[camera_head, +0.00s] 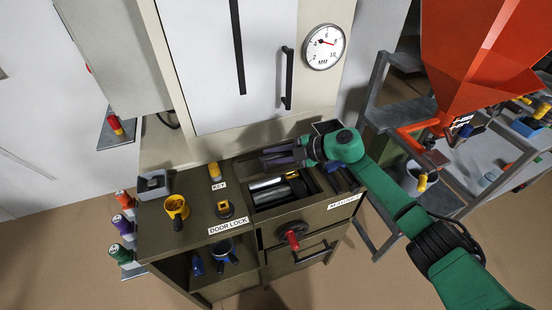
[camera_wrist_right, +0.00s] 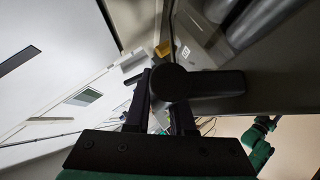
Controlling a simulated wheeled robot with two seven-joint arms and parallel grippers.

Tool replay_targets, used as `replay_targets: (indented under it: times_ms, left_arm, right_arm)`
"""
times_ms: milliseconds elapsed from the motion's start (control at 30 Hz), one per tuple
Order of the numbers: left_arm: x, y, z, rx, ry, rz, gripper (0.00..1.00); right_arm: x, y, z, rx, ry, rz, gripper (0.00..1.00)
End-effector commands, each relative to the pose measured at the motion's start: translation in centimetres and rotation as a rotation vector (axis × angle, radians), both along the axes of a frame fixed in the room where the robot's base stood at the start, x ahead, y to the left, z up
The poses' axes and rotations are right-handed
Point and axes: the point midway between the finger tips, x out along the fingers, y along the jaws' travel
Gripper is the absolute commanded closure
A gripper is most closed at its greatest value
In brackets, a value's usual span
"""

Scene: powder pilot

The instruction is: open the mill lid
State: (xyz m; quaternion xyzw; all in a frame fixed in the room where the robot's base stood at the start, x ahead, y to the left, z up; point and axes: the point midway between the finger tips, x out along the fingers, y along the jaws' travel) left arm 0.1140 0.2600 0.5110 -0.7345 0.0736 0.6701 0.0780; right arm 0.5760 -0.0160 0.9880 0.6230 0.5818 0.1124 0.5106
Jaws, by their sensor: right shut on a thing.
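The mill (camera_head: 325,208) is a brown cabinet top with a dark recess holding pale and dark rollers (camera_head: 265,183). My right gripper (camera_head: 272,158) is at the back edge of this recess, its arm coming in from the right. In the right wrist view its two fingers (camera_wrist_right: 160,105) are closed about a dark rounded lid handle (camera_wrist_right: 200,85). Behind the handle is the lid's dark frame (camera_wrist_right: 265,92) with a see-through pane, and the rollers show beyond it. How far the lid is tilted I cannot tell. My left gripper is in neither view.
A white door with a black handle (camera_head: 287,78) rises behind. An orange hopper (camera_head: 470,60) stands at right.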

Motion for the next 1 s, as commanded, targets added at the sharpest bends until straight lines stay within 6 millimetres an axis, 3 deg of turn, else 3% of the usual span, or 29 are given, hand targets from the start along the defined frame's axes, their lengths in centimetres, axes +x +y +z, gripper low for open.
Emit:
replay_targets:
  times_ms: [100, 600, 633, 667, 1000]
  left_arm:
    - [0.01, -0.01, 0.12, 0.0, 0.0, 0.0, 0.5]
    - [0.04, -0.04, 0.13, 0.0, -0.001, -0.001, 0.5]
    - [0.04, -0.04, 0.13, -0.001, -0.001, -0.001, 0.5]
    - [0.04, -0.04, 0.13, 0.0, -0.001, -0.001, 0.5]
    - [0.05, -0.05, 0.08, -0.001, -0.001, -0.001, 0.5]
  right_arm:
    - [0.66, 0.12, 0.78, 0.003, -0.007, -0.003, 1.0]
    - [0.93, 0.23, 0.96, 0.003, -0.007, -0.003, 1.0]
    - [0.93, 0.23, 0.96, 0.003, -0.007, -0.003, 0.7]
    - [0.94, 0.22, 0.96, 0.003, -0.007, -0.003, 0.66]
    - [0.78, 0.03, 0.88, 0.001, -0.006, -0.001, 0.66]
